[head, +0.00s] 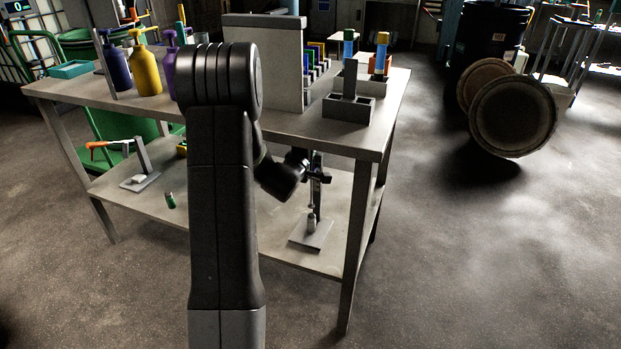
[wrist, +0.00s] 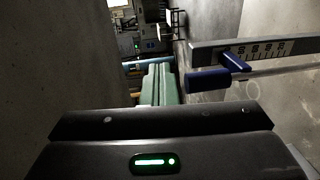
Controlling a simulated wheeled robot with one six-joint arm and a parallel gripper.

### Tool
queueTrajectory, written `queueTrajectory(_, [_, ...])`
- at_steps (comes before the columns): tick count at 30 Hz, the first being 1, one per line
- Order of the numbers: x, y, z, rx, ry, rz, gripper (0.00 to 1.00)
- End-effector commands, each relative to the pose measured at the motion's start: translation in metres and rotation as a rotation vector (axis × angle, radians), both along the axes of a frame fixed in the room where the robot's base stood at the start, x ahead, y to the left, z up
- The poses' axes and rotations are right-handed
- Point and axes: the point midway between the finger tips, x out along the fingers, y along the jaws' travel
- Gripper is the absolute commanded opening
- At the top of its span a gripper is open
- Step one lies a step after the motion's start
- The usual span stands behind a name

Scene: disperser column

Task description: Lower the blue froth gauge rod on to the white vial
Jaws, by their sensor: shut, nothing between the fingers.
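The white vial (head: 311,224) stands upright on a grey base plate (head: 325,234) on the lower shelf in the head view. A dark upright stands behind it. The blue froth gauge rod (wrist: 208,80) shows in the wrist view as a blue bar, with a blue block above it by a grey scale strip (wrist: 265,48). My gripper (wrist: 160,70) is shut and empty, its greenish fingers together left of the blue rod, apart from it in the picture. In the head view my wrist reaches between the table levels near the upright; the fingers and blue rod cannot be made out there.
The table top (head: 393,100) lies above the work, with a front right leg (head: 350,260) close by. A small green vial (head: 170,201) and another stand (head: 140,180) are on the lower shelf at left. Bare shelf lies between them and the base plate.

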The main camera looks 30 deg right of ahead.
Motion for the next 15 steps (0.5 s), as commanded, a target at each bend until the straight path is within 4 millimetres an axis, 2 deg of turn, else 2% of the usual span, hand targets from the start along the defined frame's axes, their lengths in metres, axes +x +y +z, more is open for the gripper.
queueTrajectory(15, [0.0, 0.0, -0.017, 0.001, 0.0, 0.0, 0.0])
